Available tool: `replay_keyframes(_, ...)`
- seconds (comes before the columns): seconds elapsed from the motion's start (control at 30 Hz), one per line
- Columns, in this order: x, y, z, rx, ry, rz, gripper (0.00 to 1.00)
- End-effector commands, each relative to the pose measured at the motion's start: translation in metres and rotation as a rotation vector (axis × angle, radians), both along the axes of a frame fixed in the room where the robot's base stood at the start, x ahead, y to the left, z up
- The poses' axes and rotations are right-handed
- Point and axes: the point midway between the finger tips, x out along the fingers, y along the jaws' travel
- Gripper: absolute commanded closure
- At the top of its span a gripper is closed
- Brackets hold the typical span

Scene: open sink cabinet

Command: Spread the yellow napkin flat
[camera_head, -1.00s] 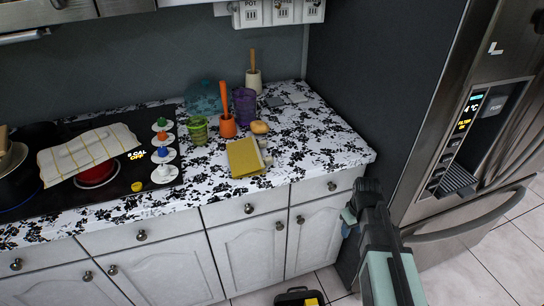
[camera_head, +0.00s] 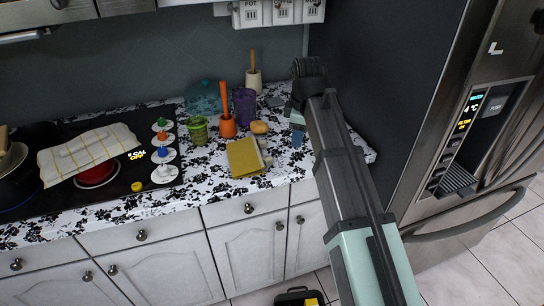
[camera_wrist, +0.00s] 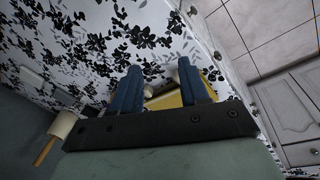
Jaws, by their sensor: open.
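The yellow napkin (camera_head: 244,158) lies folded in a block on the black-and-white floral counter, near its front edge. Part of the yellow napkin (camera_wrist: 172,98) also shows between and behind the fingers in the wrist view; the rest is hidden by the gripper. My gripper (camera_head: 297,132) is over the right part of the counter, to the right of the napkin and apart from it. Its two blue fingers (camera_wrist: 158,68) are spread open with nothing held between them.
Small pale objects (camera_head: 265,151) sit at the napkin's right edge. An orange-yellow sponge-like item (camera_head: 259,127), orange holder (camera_head: 228,127), green cup (camera_head: 199,129) and purple cup (camera_head: 244,106) stand behind it. The stove (camera_head: 105,194) is left; the fridge (camera_head: 450,120) is right. Counter left of the napkin is clear.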

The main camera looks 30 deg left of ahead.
Motion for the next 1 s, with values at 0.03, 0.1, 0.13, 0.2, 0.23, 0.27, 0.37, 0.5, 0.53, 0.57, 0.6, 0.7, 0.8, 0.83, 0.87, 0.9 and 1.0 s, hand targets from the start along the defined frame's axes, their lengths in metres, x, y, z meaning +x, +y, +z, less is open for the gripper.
replay_keyframes(0.03, 0.003, 0.023, 0.012, -0.028, 0.018, 0.091, 0.55)
replay_keyframes(0.1, -0.001, 0.042, 0.021, -0.064, 0.046, 0.213, 0.55)
replay_keyframes(0.13, -0.003, 0.049, 0.024, -0.079, 0.058, 0.260, 0.55)
replay_keyframes(0.2, -0.007, 0.061, 0.029, -0.104, 0.082, 0.351, 0.55)
replay_keyframes(0.23, -0.009, 0.066, 0.031, -0.113, 0.091, 0.383, 0.55)
replay_keyframes(0.27, -0.011, 0.069, 0.032, -0.120, 0.098, 0.410, 0.55)
replay_keyframes(0.37, -0.014, 0.076, 0.035, -0.135, 0.115, 0.469, 0.55)
replay_keyframes(0.5, -0.017, 0.077, 0.028, -0.141, 0.122, 0.491, 0.55)
replay_keyframes(0.53, -0.017, 0.077, 0.025, -0.141, 0.122, 0.491, 0.55)
replay_keyframes(0.57, -0.017, 0.077, 0.022, -0.141, 0.123, 0.490, 0.55)
replay_keyframes(0.6, -0.017, 0.076, 0.017, -0.141, 0.123, 0.490, 0.55)
replay_keyframes(0.7, -0.018, 0.076, 0.001, -0.140, 0.122, 0.489, 0.55)
replay_keyframes(0.8, -0.018, 0.076, -0.017, -0.140, 0.122, 0.488, 0.55)
replay_keyframes(0.83, -0.018, 0.076, -0.023, -0.140, 0.122, 0.488, 0.55)
replay_keyframes(0.87, -0.018, 0.076, -0.028, -0.141, 0.122, 0.488, 0.55)
replay_keyframes(0.9, -0.018, 0.076, -0.035, -0.141, 0.122, 0.488, 0.55)
replay_keyframes(1.0, -0.018, 0.076, -0.052, -0.141, 0.122, 0.487, 0.55)
